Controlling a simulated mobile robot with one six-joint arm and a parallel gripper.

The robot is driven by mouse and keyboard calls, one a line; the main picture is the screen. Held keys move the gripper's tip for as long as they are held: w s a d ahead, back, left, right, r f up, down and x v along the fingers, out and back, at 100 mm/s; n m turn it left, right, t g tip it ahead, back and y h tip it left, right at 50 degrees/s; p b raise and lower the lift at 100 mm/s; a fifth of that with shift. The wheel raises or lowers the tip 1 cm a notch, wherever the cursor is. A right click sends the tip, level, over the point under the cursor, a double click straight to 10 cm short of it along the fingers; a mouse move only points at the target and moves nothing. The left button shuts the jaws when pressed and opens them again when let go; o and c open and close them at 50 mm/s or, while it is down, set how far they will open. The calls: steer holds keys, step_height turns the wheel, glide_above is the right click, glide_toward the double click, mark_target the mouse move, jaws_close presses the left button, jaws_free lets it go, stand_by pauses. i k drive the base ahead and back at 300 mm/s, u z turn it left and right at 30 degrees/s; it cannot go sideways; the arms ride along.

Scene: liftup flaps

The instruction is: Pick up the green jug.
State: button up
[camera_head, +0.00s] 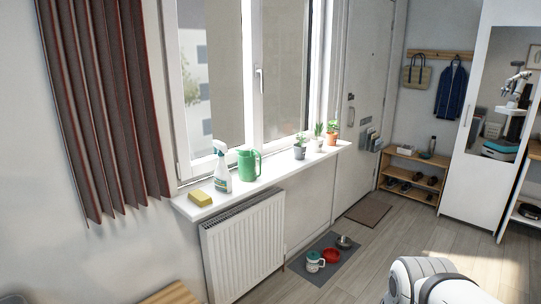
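The green jug (248,163) stands upright on the white windowsill (262,180). Its handle points to the right. A white spray bottle (222,170) with a green label stands close on its left. A small potted plant (300,149) stands on the sill to its right, with a gap between. A white and grey link of my arm shows at the bottom right, far from the jug. My gripper itself is outside the frame.
A yellow sponge (200,198) lies at the sill's left end, near a dark curtain (105,110). More pots stand on the right. A radiator (243,246) is below. A floor mat (328,274) holds bowls and a white-and-teal container (315,262). Floor beyond is partly clear.

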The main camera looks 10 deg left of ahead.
mark_target(247, 160)
steer(key=i, duration=1.3)
steer(key=u, duration=0.55)
steer(key=i, duration=1.65)
steer(key=u, duration=0.05)
